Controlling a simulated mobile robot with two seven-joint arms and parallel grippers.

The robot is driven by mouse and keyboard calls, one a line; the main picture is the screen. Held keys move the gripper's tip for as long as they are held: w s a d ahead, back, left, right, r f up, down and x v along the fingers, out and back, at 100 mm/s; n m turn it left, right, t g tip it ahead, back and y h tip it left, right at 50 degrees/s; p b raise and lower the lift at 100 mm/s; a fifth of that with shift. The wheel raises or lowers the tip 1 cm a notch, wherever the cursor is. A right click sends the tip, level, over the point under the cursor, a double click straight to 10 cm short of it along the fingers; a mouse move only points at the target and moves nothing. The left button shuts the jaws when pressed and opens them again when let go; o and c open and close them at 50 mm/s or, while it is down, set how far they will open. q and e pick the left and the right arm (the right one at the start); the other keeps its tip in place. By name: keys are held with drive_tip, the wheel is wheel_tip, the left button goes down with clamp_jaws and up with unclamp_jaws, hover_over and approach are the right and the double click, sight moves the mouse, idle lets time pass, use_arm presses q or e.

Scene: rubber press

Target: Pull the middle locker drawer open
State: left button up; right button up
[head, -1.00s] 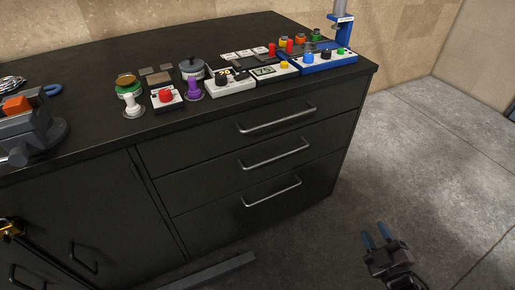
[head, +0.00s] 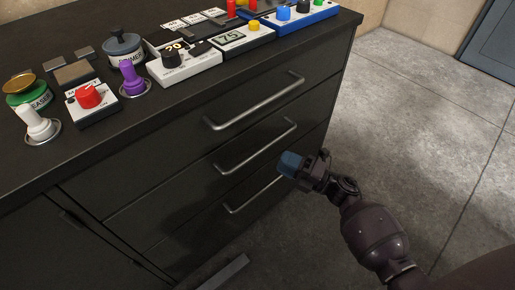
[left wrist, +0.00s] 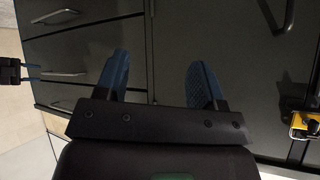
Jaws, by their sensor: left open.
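The dark cabinet has a stack of drawers with bar handles. The middle locker drawer (head: 180,208) is flush with the front, and its metal handle (head: 257,147) is in clear view. My right gripper (head: 290,164) has its blue fingertips just below and right of that handle, apparently apart from it. In the left wrist view my right gripper (left wrist: 33,73) shows two separated fingers pointing towards a handle (left wrist: 62,73); it is open and empty. My left gripper (left wrist: 157,75) is open and empty, in front of the cabinet front. It is not in the head view.
The top drawer's handle (head: 255,101) and bottom drawer's handle (head: 240,204) are close above and below. Knobs and control boxes, such as a red-button box (head: 90,96), line the worktop. A yellow padlock (left wrist: 304,125) hangs on the cabinet. Floor (head: 420,110) to the right is clear.

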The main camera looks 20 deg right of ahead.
sight(260, 149)
drive_tip(key=x, duration=0.8)
drive_tip(key=shift+f, duration=0.15)
clamp_jaws()
